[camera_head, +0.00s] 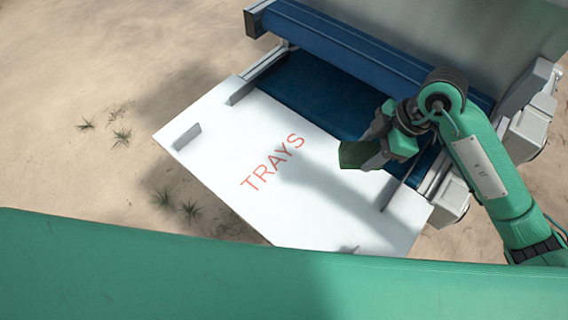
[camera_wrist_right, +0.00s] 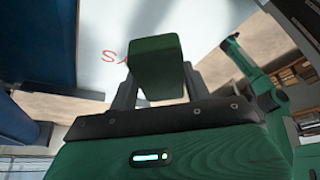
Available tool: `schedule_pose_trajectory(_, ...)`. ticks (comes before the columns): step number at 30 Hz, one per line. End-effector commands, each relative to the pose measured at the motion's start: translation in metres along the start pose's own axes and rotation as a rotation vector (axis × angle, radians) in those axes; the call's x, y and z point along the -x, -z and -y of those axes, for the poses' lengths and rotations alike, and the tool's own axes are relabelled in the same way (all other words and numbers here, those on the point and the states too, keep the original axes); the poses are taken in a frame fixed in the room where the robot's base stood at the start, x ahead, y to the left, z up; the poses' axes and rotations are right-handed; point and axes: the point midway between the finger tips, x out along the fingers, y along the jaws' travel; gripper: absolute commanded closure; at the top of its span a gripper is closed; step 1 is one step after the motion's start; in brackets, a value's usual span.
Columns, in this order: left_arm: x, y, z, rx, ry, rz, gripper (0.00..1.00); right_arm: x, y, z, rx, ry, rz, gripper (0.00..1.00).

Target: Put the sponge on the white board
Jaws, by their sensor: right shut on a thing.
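The sponge is a dark green block (camera_head: 354,154) held in my right gripper (camera_head: 378,151), above the right part of the white board. In the right wrist view the sponge (camera_wrist_right: 156,66) sits between the two fingers of the right gripper (camera_wrist_right: 157,84). The white board (camera_head: 222,152) has the red word TRAYS on it and lies in front of the blue belt. It also shows behind the sponge in the right wrist view (camera_wrist_right: 105,22). A shadow of the arm falls across the board. My left gripper does not show in the head view.
A seeder machine with a blue belt (camera_head: 310,92) and a blue roller (camera_head: 350,48) stands behind the board. Small upright tabs, such as a grey tab (camera_head: 187,136), stand near the board's edges. Sandy ground (camera_head: 90,70) with grass tufts lies to the left.

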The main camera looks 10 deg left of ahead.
Motion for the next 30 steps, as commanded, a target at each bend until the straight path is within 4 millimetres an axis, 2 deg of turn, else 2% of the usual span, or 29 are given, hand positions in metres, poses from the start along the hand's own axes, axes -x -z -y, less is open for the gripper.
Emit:
schedule_pose_trajectory(1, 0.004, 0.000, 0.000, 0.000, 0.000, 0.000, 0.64, 0.009, 0.006, 0.002, 0.035, 0.012, 0.007, 0.70)
schedule_pose_trajectory(4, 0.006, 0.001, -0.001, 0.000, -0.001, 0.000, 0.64, 0.016, 0.011, 0.006, 0.083, 0.034, 0.013, 0.70)
schedule_pose_trajectory(11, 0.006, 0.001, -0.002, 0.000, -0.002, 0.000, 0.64, 0.015, 0.011, 0.008, 0.102, 0.046, 0.015, 0.70)
schedule_pose_trajectory(14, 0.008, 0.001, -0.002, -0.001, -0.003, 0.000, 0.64, 0.002, 0.006, 0.008, 0.098, 0.048, 0.014, 0.70)
schedule_pose_trajectory(24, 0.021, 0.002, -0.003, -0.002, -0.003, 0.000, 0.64, -0.080, -0.030, 0.009, 0.095, 0.049, 0.015, 0.70)
schedule_pose_trajectory(30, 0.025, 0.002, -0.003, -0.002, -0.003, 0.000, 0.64, -0.116, -0.045, 0.009, 0.098, 0.045, 0.015, 0.70)
